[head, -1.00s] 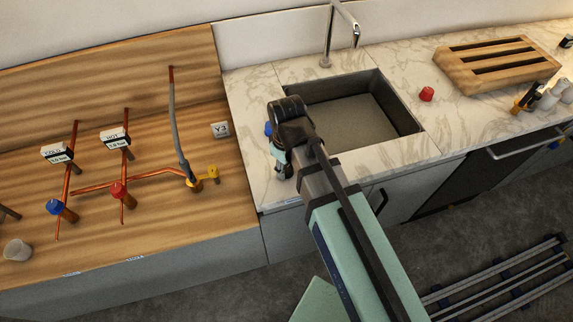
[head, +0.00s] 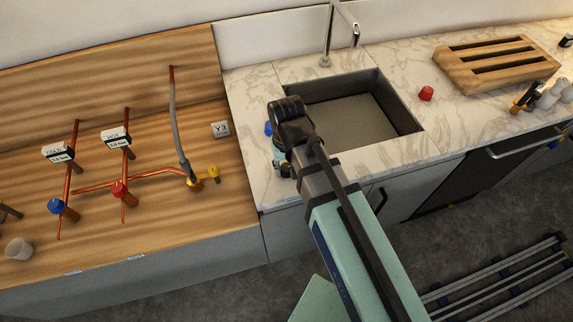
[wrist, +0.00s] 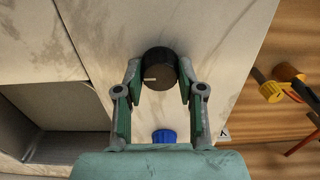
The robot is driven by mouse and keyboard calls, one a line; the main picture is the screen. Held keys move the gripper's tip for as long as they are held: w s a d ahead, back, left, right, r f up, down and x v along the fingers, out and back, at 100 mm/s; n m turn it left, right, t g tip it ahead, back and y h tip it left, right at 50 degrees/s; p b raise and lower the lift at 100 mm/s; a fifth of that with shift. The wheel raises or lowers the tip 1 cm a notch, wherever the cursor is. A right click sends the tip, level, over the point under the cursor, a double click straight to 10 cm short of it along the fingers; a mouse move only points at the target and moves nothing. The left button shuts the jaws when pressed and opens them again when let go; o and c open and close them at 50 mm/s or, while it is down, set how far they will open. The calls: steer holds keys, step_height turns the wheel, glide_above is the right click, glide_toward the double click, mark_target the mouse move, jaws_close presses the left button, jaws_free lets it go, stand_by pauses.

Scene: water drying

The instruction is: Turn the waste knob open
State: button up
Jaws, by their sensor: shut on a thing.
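A round black knob (wrist: 159,70) with a short pale mark stands on the pale marble counter. In the wrist view the mark lies toward the left of its face. My gripper (wrist: 158,82) has one finger on each side of the knob and is shut on it.
A blue cap (wrist: 164,136) sits on the counter close to my gripper. The sink basin (head: 350,118) is to the right. A yellow valve (head: 210,174) and copper pipes are on the wooden bench to the left. A red cap (head: 426,93) lies right of the sink.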

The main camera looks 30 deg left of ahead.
mark_target(286, 167)
stand_by(0.3)
steer(key=o, duration=1.1)
steer(key=shift+o, duration=0.2)
steer(key=shift+r, duration=0.1)
step_height(286, 167, up, 12)
